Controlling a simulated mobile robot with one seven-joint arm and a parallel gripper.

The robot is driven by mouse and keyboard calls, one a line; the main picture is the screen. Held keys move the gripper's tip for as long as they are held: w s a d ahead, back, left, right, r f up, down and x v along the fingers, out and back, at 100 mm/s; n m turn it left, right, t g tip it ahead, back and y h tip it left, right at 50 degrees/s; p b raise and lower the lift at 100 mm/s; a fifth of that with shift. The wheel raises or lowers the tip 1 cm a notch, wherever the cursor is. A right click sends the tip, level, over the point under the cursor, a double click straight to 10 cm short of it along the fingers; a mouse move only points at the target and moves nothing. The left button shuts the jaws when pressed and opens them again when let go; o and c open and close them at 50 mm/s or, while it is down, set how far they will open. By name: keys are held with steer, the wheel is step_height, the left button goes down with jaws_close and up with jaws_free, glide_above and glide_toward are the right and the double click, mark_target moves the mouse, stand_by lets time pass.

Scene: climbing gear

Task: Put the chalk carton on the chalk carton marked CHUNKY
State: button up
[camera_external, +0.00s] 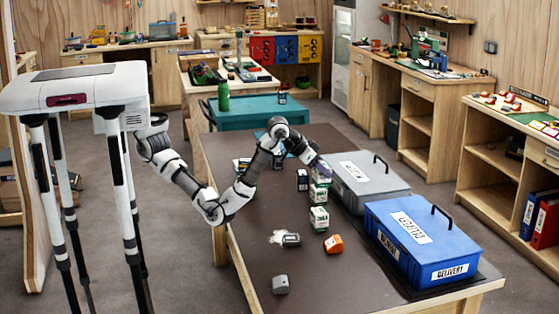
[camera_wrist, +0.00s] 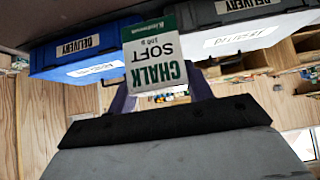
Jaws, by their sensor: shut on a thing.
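The chalk carton (camera_wrist: 158,62), white and green and printed CHALK SOFT, is between the fingers of my gripper (camera_wrist: 160,88) in the wrist view, and its print shows upside down. In the external view my gripper (camera_external: 318,166) is over the right middle of the brown table, with the held carton (camera_external: 321,178) under it. Another green and white carton (camera_external: 318,194) shows directly below the held one; I cannot tell whether they touch. A further green and white carton (camera_external: 319,219) stands nearer the camera. The print on these is too small to read, so I cannot tell which is marked CHUNKY.
A grey lidded box (camera_external: 368,180) and a blue DELIVERY box (camera_external: 425,240) stand close on the right. A dark carton (camera_external: 302,180) stands just left of the held one. An orange item (camera_external: 333,244) and grey items (camera_external: 280,285) lie nearer.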

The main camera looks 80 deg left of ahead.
step_height(320, 180, down, 10)
steer(key=shift+r+p, duration=0.25)
steer(key=shift+p, duration=0.2)
steer(key=shift+f, duration=0.1)
steer(key=o, duration=1)
steer(key=shift+r, duration=0.2)
steer(key=b+v, duration=0.2)
steer(key=v, duration=1)
steer(key=shift+f, duration=0.1)
